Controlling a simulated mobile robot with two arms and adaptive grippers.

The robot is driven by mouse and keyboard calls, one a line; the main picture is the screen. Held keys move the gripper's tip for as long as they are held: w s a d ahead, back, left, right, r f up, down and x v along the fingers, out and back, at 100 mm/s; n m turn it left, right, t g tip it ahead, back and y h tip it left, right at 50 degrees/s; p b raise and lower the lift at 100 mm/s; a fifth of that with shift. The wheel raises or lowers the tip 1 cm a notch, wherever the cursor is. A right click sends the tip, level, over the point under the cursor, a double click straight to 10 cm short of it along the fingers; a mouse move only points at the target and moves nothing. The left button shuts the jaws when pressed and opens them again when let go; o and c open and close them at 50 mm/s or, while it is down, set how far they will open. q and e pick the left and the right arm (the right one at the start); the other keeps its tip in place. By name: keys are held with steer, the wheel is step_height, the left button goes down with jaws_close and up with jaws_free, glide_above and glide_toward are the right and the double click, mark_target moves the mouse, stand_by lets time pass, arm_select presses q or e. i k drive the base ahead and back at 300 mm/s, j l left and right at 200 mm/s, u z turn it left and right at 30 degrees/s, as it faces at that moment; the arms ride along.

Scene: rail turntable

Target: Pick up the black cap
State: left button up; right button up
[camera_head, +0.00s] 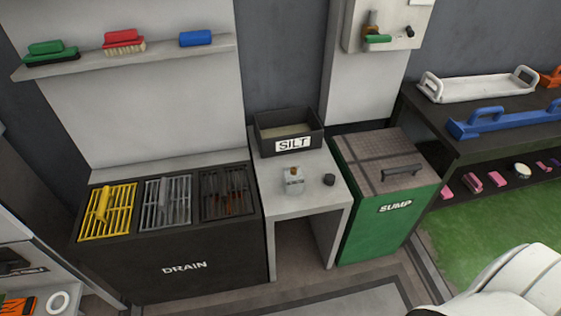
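A small black cap (329,180) sits on the white table (318,208) in the middle of the view. It stands to the right of a small pale bottle (293,182) with a brownish top, apart from it. Neither of my grippers shows in the head view.
A dark SILT bin (262,148) stands at the back of the white table. The black DRAIN cabinet (205,280), with yellow, grey and dark grates on top, is at the left. The green SUMP box (375,235) with a handled lid is at the right. The table's front is clear.

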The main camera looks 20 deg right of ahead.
mark_target(328, 180)
steer(key=z, duration=1.2)
